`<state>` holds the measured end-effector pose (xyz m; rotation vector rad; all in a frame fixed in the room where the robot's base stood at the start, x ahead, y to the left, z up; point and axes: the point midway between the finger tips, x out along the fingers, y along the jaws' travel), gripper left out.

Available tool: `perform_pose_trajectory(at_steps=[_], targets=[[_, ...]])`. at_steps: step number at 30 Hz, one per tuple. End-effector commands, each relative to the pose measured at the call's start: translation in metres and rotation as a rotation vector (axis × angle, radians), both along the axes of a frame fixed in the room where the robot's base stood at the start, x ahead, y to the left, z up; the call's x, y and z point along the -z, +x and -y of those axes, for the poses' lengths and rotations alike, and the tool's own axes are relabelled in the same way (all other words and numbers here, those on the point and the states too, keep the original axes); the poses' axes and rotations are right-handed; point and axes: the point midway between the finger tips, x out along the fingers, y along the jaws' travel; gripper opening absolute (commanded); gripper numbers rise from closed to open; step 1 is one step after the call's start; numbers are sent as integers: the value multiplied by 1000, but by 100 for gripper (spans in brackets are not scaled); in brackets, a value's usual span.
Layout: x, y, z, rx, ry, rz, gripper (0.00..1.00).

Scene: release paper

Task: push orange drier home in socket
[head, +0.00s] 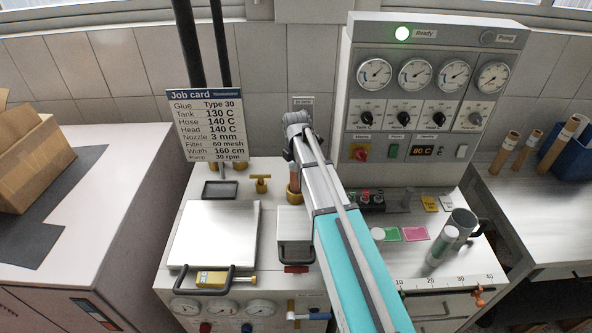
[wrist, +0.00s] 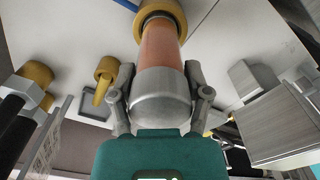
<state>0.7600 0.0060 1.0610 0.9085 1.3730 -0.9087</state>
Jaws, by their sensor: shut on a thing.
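The orange drier (wrist: 160,50) is a short orange cylinder with a rounded grey cap, in the middle of the wrist view. Its far end meets a brass ring, the socket (wrist: 162,9); how deep it sits in the ring I cannot tell. My gripper (wrist: 160,98) is shut on the grey cap, one finger on each side. In the head view my gripper (head: 295,150) points down over the socket (head: 294,197) behind the grey block. The drier (head: 295,181) shows there only as a small orange part, mostly hidden by my gripper and arm.
A brass valve (head: 261,184) stands left of the socket; its handle also shows in the wrist view (wrist: 105,75). A white plate (head: 215,233) with a black handle lies in front left. The gauge panel (head: 430,95) rises behind right.

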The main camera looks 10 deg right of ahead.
Motion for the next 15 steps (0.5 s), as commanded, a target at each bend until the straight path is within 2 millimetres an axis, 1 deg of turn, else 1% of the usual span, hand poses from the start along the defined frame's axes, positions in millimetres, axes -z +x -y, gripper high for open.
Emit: perform_pose_trajectory(at_steps=[4, 5, 6, 10, 15], targets=[[3, 0, 0, 0, 0, 0, 2], [2, 0, 0, 0, 0, 0, 68], [2, 0, 0, 0, 0, 0, 75], [2, 0, 0, 0, 0, 0, 100], [2, 0, 0, 0, 0, 0, 100]])
